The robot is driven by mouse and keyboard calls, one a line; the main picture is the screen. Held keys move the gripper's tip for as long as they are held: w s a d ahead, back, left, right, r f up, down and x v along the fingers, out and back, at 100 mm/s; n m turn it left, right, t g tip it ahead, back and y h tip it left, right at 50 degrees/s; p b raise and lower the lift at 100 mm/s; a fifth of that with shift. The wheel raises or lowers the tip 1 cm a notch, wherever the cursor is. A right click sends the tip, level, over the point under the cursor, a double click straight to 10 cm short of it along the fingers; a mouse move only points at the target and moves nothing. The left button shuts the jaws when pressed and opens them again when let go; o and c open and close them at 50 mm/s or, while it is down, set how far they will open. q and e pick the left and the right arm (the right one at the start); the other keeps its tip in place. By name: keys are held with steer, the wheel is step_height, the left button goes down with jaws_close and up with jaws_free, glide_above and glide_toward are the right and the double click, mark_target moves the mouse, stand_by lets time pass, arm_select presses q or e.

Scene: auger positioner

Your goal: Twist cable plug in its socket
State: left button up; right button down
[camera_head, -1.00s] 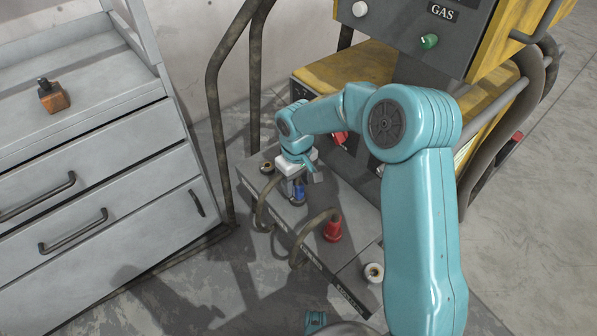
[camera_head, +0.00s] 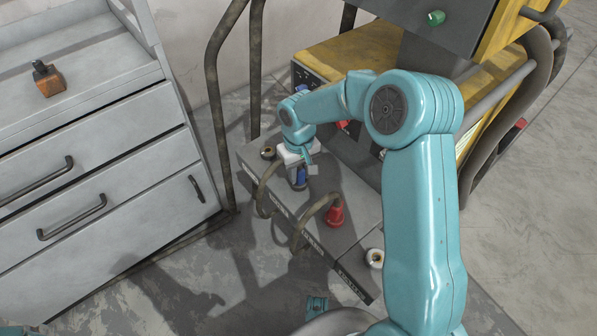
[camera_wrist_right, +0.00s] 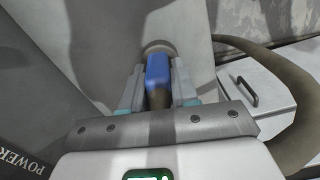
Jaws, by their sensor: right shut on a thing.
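A blue cable plug (camera_head: 301,178) stands at the top of the grey socket box (camera_head: 345,241), with a brown cable (camera_head: 262,196) looping beside it. My right gripper (camera_head: 300,172) reaches down over the plug and is shut on it. In the right wrist view the blue plug (camera_wrist_right: 158,70) sits between the two fingers (camera_wrist_right: 158,88), its far end at a round socket ring (camera_wrist_right: 158,46). How deep the plug sits is hidden.
A red plug (camera_head: 334,214) with its own cable stands nearby on the box. Open round sockets (camera_head: 268,153) (camera_head: 375,257) sit at both ends. A yellow machine (camera_head: 345,62) stands behind. A grey drawer cabinet (camera_head: 95,170) carrying an orange-black object (camera_head: 47,80) is at left.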

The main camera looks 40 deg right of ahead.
steer(key=m, duration=0.3)
steer(key=shift+b, duration=0.3)
steer(key=shift+f+m+b, duration=0.15)
steer(key=shift+m+b, duration=0.35)
steer(key=shift+m, duration=0.7)
steer(key=m, duration=0.2)
steer(key=shift+m, duration=0.4)
steer(key=c, duration=0.8)
jaws_free()
steer(key=shift+r, duration=0.25)
step_height(320, 180, up, 16)
steer(key=p, duration=0.5)
steer(key=shift+p, duration=0.4)
